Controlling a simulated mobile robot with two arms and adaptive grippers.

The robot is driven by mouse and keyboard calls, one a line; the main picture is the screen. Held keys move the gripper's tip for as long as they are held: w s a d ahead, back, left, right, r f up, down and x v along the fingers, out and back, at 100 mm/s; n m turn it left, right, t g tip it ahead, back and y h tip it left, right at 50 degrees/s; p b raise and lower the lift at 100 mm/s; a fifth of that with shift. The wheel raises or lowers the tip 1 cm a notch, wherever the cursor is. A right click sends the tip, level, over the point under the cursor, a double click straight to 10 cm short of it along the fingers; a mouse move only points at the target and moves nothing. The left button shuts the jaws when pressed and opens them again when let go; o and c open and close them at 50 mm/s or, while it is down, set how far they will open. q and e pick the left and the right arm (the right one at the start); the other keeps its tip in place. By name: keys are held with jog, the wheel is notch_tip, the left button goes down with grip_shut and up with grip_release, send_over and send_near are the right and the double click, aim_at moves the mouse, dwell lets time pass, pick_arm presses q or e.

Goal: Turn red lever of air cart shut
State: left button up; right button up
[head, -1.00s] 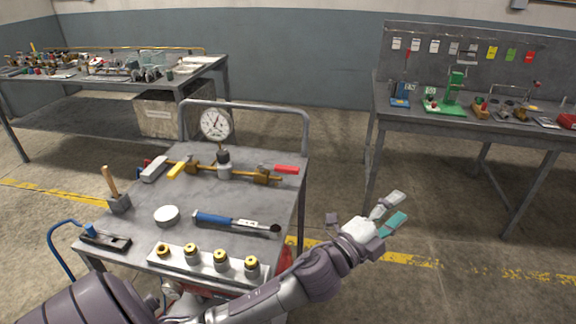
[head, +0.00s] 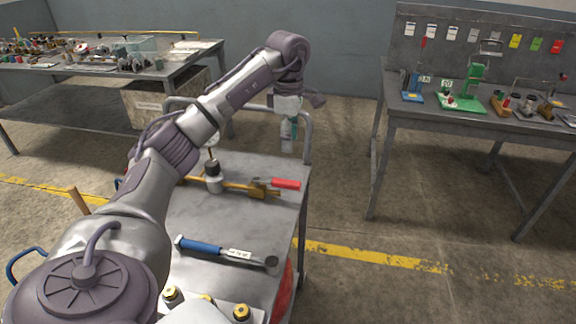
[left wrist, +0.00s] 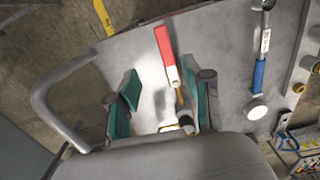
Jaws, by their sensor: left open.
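The red lever (head: 286,183) lies near the right back edge of the air cart (head: 225,225), pointing right, roughly along the brass pipe (head: 240,187). My left gripper (head: 288,140) is open and empty, pointing down above the cart's back rail, behind the lever. In the left wrist view, the red lever (left wrist: 165,45) shows beyond the gap between the teal-padded fingertips of my left gripper (left wrist: 162,95). The lever is not held. My right gripper is not in view.
The cart's tubular rail (head: 308,140) stands close to my left gripper. A blue-handled torque wrench (head: 205,247) and brass-topped fittings (head: 240,312) lie on the cart. A tool bench (head: 470,120) stands right and a cluttered table (head: 100,70) left. Floor between cart and right bench is clear.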

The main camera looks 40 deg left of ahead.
pick_arm(q)
send_over(287, 182)
notch_tip(287, 182, down, 5)
jog(key=shift+r, duration=0.2)
notch_tip(287, 182, down, 4)
jog(key=shift+r, duration=0.15)
notch_tip(287, 182, down, 4)
jog(key=shift+r, duration=0.25)
jog(key=shift+w+f, duration=0.1)
jog(key=shift+f, duration=0.35)
grip_shut()
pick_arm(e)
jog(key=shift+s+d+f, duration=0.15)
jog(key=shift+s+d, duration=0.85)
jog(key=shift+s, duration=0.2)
